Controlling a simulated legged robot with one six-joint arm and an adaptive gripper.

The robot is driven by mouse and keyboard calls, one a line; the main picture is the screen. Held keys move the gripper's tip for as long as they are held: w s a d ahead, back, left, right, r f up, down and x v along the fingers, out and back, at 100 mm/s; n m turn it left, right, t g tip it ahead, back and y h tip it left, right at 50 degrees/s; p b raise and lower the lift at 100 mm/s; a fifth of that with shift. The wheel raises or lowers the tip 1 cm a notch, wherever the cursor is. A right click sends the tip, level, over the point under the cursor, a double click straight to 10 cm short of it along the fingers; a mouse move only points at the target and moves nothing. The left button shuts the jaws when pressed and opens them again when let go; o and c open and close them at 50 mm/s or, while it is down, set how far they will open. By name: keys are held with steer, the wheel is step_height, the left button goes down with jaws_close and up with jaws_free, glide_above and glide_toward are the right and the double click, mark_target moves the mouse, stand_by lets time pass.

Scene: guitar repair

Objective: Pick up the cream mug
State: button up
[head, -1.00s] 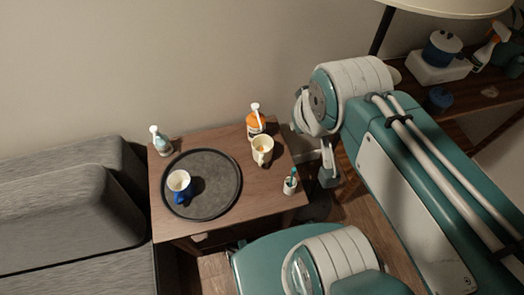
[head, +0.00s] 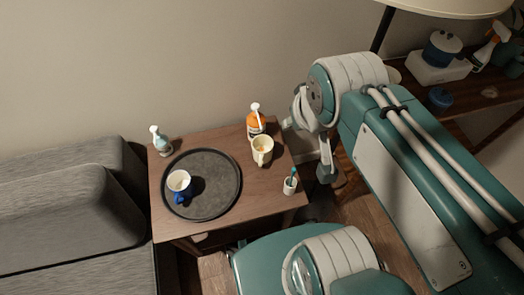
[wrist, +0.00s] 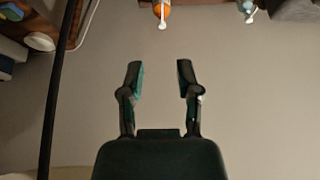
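The cream mug (head: 262,150) stands upright on the right half of the small wooden table in the head view, just in front of an orange bottle. Its handle points toward the front and its inside looks orange-yellow. It is not visible in the wrist view. My gripper (wrist: 160,78) is open, with its two fingers apart and nothing between them. In the head view my gripper is partly hidden by my arm and is to the right of the table, apart from the mug.
A white and blue mug (head: 179,181) stands on a dark round tray (head: 209,198). The orange spray bottle (head: 255,123), a pale blue bottle (head: 161,141) and a small cup with a brush (head: 290,186) are also on the table. A grey sofa (head: 70,210) adjoins it at left.

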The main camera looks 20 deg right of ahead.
steer(key=w+f+m+g, duration=0.15)
steer(key=w+f, duration=0.25)
steer(key=w, duration=0.5)
steer(key=m+g, duration=0.2)
steer(key=g, duration=0.1)
glide_above(262, 153)
steer(key=d, duration=0.4)
step_height(262, 153, down, 19)
steer(key=shift+m+g, duration=0.45)
steer(key=shift+g, duration=0.1)
steer(key=f, duration=0.3)
steer(key=w+f, duration=0.1)
steer(key=f, duration=0.3)
steer(key=w+f, duration=0.1)
steer(key=f, duration=0.2)
steer(key=shift+w+d+f, duration=0.1)
steer(key=shift+d+f, duration=0.2)
steer(key=shift+d, duration=0.05)
step_height(262, 153, down, 7)
steer(key=shift+r, duration=0.2)
step_height(262, 153, down, 6)
steer(key=shift+a+r, duration=0.1)
steer(key=shift+a, duration=0.05)
jaws_close()
